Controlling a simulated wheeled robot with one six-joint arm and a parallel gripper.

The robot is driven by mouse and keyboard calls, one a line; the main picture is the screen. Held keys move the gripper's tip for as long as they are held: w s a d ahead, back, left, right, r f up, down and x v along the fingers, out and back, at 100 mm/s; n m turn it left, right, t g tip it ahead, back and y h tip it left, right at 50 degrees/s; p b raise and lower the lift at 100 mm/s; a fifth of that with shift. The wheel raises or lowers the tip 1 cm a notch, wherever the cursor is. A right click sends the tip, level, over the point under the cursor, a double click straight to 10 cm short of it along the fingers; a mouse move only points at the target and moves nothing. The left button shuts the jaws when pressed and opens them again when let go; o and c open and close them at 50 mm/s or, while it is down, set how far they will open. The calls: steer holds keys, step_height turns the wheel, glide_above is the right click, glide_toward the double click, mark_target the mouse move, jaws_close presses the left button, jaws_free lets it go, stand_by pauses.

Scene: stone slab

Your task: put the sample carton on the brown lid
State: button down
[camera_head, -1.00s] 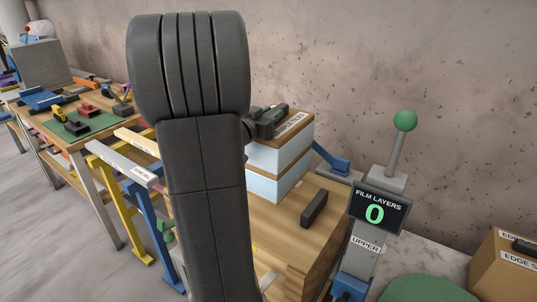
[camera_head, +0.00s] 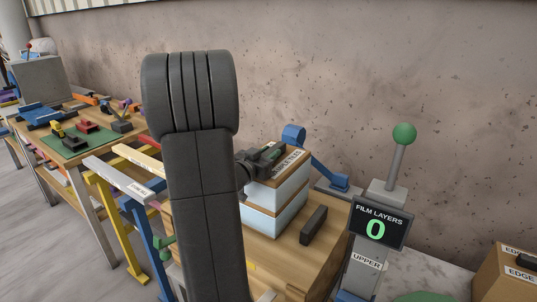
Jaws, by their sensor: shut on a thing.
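My gripper (camera_head: 264,160) is at the top of a pale-blue block with brown bands (camera_head: 289,197); a partly hidden label is on its brown top. My gripper is shut on the top of this block, which I take as the sample carton; I cannot tell whether its two pale tiers are one carton or two. It appears upright over a brown wooden surface (camera_head: 300,256), perhaps the brown lid. Whether it touches that surface is unclear. A dark bar (camera_head: 313,225) lies on the surface just right of the carton. My arm hides the left side.
A post with a green knob (camera_head: 404,134) and a "FILM LAYERS 0" display (camera_head: 378,226) stands close on the right. A blue arm (camera_head: 318,162) is behind the carton. A brown box (camera_head: 506,278) is at far right. A cluttered workbench (camera_head: 70,146) stands left.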

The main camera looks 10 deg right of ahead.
steer(key=c, duration=1.1)
jaws_free()
steer(key=shift+r, duration=0.15)
steer(key=v, duration=1.2)
steer(key=shift+b, duration=0.3)
steer(key=p+x, duration=0.1)
steer(key=x, duration=1.1)
steer(key=shift+d, duration=0.1)
steer(key=shift+r, duration=1.35)
